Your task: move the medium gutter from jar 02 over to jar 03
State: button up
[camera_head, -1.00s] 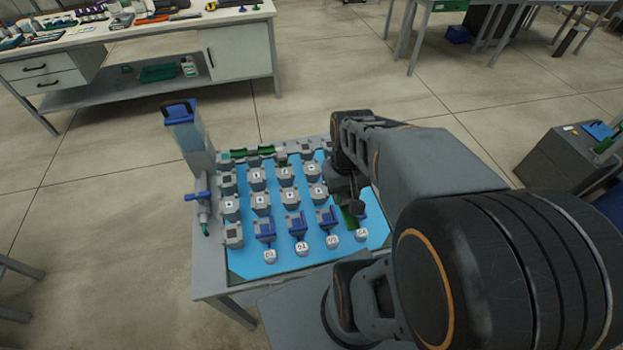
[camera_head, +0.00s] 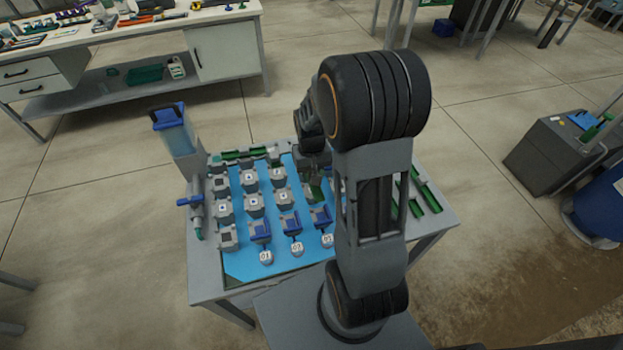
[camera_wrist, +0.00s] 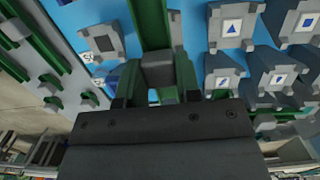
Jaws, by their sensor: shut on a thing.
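My gripper (camera_head: 313,172) is over the right part of the blue board in the head view, partly hidden by my arm. It is shut on a green gutter (camera_head: 317,192), which shows below it. In the wrist view my gripper (camera_wrist: 158,88) has a grey block between its fingers, and the green gutter (camera_wrist: 150,22) runs up from it. White numbered jars stand along the board's front edge: jar 01 (camera_head: 266,257) at the left, then another jar (camera_head: 297,248) and a third jar (camera_head: 327,240). The last two numbers are too small to read surely. Whether the gutter touches anything is unclear.
Grey blocks with symbol plates (camera_head: 254,203) stand in rows on the blue board (camera_head: 250,270). Blue valve pieces (camera_head: 260,231) sit behind the jars. A tank (camera_head: 178,135) stands at the left edge. Spare green gutters (camera_head: 425,195) lie at the right of the table.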

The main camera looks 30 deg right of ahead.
jog(key=f, duration=0.2)
jog(key=shift+w+f, duration=0.3)
jog(key=shift+f, duration=0.6)
jog(key=shift+f, duration=0.1)
jog(key=shift+f, duration=0.25)
jog(key=o, duration=0.9)
jog(key=shift+o, duration=0.2)
